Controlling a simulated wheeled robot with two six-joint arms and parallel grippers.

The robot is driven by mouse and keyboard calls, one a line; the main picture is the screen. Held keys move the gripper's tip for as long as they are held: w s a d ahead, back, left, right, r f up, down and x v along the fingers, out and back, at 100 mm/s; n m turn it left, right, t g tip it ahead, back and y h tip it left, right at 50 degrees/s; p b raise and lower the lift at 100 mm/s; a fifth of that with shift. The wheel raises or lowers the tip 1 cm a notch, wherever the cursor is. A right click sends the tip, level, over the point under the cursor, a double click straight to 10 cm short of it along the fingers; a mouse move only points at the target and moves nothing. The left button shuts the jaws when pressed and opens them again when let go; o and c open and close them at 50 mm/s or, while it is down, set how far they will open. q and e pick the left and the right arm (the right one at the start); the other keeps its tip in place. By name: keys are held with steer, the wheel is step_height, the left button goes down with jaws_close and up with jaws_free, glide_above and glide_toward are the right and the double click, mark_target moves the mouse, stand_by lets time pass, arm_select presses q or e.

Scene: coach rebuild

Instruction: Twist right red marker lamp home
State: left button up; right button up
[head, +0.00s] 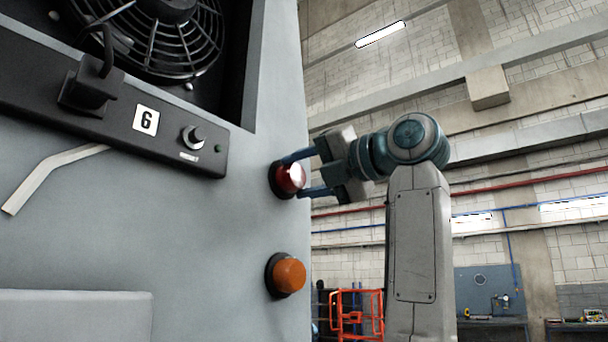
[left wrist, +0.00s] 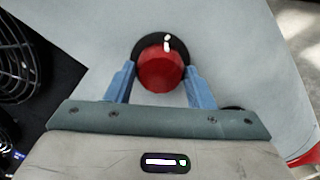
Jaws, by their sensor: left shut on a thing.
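The red marker lamp (head: 288,178) sits in a dark round base on the grey coach panel, near its right edge. It also shows in the left wrist view (left wrist: 161,72), round and red in a black ring with a bright glint on top. My left gripper (head: 293,177) is at the lamp, its two blue fingers on either side of it, shut on it. In the left wrist view the fingers flank the lamp left and right. Whether the lamp is fully seated cannot be told. My right gripper is not in view.
An orange lamp (head: 287,275) sits on the panel below the red one. A black strip (head: 110,128) with a knob and a "6" label, a pale bent handle (head: 50,175) and a caged fan (head: 165,35) are to the left. Open hall space lies right of the panel.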

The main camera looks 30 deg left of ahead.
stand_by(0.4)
arm_select(q)
steer(key=o, duration=1)
steer(key=shift+c, duration=0.2)
steer(key=d+b, duration=0.3)
steer(key=d, duration=0.7)
steer(key=shift+s+d+b, duration=0.3)
steer(key=shift+s+d, duration=0.1)
